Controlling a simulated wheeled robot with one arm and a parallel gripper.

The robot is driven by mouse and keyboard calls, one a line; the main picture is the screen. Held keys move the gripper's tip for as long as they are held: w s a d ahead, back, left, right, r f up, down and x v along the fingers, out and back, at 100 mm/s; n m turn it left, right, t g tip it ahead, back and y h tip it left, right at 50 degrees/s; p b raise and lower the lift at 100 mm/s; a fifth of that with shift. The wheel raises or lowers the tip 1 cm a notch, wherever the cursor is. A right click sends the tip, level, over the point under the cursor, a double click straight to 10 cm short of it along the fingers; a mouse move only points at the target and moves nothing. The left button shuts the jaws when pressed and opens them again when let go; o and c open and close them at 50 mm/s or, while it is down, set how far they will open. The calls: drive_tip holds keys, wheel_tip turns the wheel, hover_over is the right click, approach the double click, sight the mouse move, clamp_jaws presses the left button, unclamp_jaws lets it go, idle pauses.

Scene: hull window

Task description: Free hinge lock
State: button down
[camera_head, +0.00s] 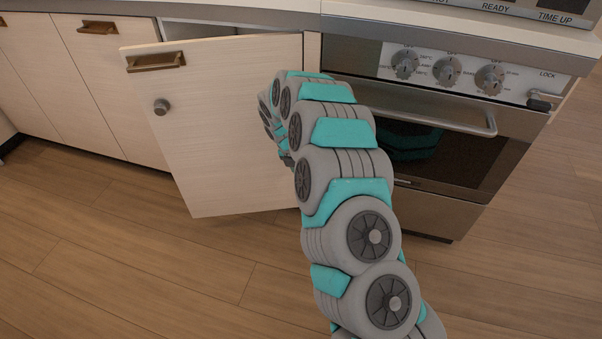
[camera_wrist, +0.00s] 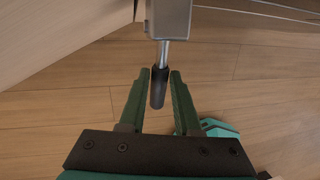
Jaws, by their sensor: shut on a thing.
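In the wrist view, a black-gripped lever (camera_wrist: 158,92) on a metal rod comes out of a grey metal housing (camera_wrist: 168,18); I take it for the hinge lock. My gripper (camera_wrist: 159,78) has its two green fingers on either side of the black grip and is shut on it. The rod and housing lie beyond the fingertips. In the head view my own arm covers this place, so gripper and lever are hidden there. The pale cabinet door (camera_head: 225,130) stands open, with a round knob (camera_head: 161,107) and a bronze handle (camera_head: 156,62).
The oven (camera_head: 440,205) stands right of the open door, with a bar handle (camera_head: 430,118) and several dials. A small dark-ended lever (camera_head: 540,102) sits under the word LOCK on its panel. More closed cabinets (camera_head: 60,90) are at the left. The wooden floor (camera_head: 150,260) in front is clear.

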drive_tip(key=c, duration=0.6)
unclamp_jaws()
drive_tip(key=v, duration=0.7)
drive_tip(key=shift+r+b, duration=0.35)
drive_tip(key=shift+b, duration=0.05)
drive_tip(key=shift+a, duration=0.1)
